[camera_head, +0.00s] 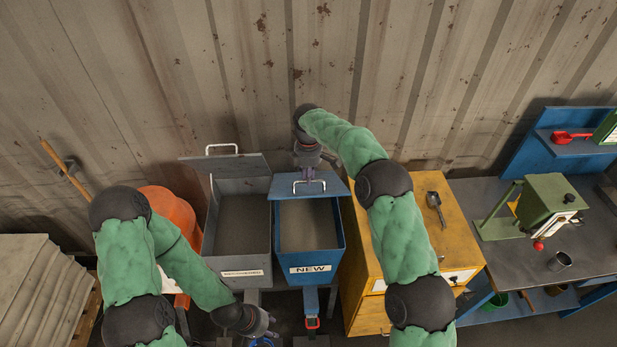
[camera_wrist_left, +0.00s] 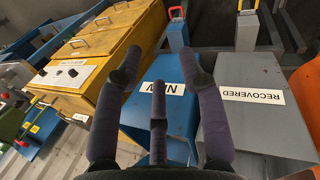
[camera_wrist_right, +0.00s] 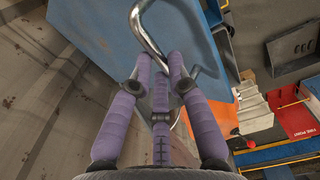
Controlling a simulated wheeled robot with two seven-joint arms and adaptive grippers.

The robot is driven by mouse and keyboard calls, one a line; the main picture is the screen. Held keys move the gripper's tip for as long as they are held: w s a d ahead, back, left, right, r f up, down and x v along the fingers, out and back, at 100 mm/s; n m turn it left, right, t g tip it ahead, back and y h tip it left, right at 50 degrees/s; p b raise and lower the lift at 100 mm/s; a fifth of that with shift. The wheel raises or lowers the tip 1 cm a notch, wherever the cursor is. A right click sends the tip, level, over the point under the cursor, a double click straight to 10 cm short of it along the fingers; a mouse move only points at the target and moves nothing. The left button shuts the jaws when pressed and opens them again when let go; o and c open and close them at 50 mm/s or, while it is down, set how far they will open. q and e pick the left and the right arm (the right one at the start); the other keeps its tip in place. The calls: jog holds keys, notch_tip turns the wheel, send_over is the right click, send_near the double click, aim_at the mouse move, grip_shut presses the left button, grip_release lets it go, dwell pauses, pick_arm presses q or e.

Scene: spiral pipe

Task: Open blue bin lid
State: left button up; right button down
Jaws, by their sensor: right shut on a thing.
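The blue bin (camera_head: 311,263) has a NEW label and stands in the middle of the head view. Its blue lid (camera_head: 340,187) is raised and tilted back, and the inside of the bin shows. The lid also fills the upper middle of the right wrist view (camera_wrist_right: 95,25). My right gripper (camera_head: 308,172) is shut on the lid's metal handle (camera_wrist_right: 150,38). My left gripper (camera_head: 268,332) is low in front of the bins. In the left wrist view its fingers are spread and empty (camera_wrist_left: 164,68), with the blue bin's front (camera_wrist_left: 180,70) beyond them.
A grey bin (camera_head: 240,262) labelled RECOVERED stands left of the blue bin, its lid (camera_head: 225,165) raised. The corrugated wall (camera_head: 260,60) is close behind the bins.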

pick_arm(q)
jog(key=c, duration=0.6)
jog(key=shift+d+m, duration=0.4)
grip_shut()
jog(key=s+d+r+m+g+y, duration=0.15)
jog(key=s+d+m+g, duration=0.3)
jog(key=m, duration=0.75)
jog(key=w+a+r+m+t+y, duration=0.1)
jog(key=w+r+m+t+y, duration=0.3)
jog(key=w+m+t+y, duration=0.7)
jog(key=w+d+r+m+t+h, duration=0.3)
jog(key=w+d+r+m+h, duration=0.1)
jog(key=w+d+r+m, duration=0.3)
jog(key=w+d+r+m+t+h, duration=0.4)
jog(key=w+d+r+m+h, duration=0.15)
jog(key=d+m, duration=0.35)
jog(key=w+n+y, duration=0.1)
jog(key=w, duration=1)
jog(key=shift+d, duration=0.45)
